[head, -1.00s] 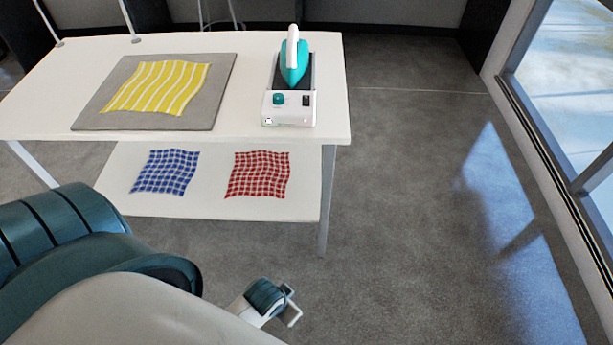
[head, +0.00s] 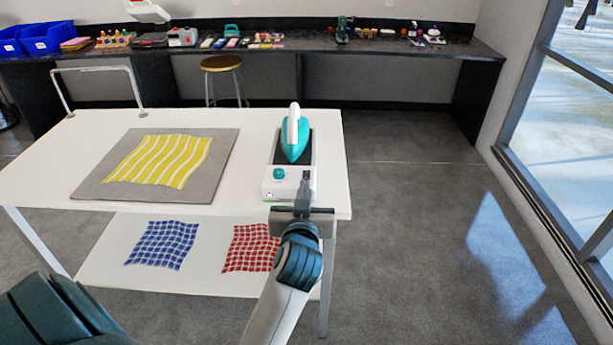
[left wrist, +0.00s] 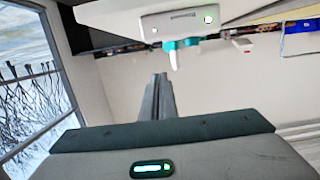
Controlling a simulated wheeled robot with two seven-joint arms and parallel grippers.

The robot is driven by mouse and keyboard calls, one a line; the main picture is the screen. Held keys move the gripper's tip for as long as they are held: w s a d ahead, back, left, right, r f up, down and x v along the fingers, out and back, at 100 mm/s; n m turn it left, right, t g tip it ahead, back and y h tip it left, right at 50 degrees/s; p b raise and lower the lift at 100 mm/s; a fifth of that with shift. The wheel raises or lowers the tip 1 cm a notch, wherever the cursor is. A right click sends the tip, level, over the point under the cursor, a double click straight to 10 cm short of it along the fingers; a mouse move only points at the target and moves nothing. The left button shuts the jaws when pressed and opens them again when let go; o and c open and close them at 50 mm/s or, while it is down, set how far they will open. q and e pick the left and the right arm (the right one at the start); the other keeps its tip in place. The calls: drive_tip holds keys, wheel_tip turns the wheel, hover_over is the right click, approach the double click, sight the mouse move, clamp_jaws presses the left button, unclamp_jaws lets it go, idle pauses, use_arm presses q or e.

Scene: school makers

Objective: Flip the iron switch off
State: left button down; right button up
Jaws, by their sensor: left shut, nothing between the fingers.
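The teal iron with a white handle (head: 294,134) rests on its dark pad on the white iron station (head: 268,188), near the right edge of the white table. The station's front has a teal knob (head: 279,173) on the left. My left gripper (head: 306,179) is shut and empty, its fingers pointing at the right part of the station's front and covering the dark switch there. I cannot tell whether they touch it. In the left wrist view the shut fingers (left wrist: 157,90) reach up towards the station (left wrist: 180,24), with a red and a green light on it. My right gripper is out of view.
A yellow striped cloth (head: 160,158) lies on a grey board (head: 215,180) at the table's left. Blue (head: 162,244) and red (head: 250,247) checked cloths lie on the lower shelf. A stool (head: 222,64) stands behind. Floor to the right is clear.

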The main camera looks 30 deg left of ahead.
sight(306, 174)
use_arm(q)
drive_tip(key=shift+w+a+r, duration=0.15)
drive_tip(key=shift+w+r, duration=0.1)
drive_tip(key=shift+r, duration=0.35)
drive_tip(key=shift+w, duration=0.1)
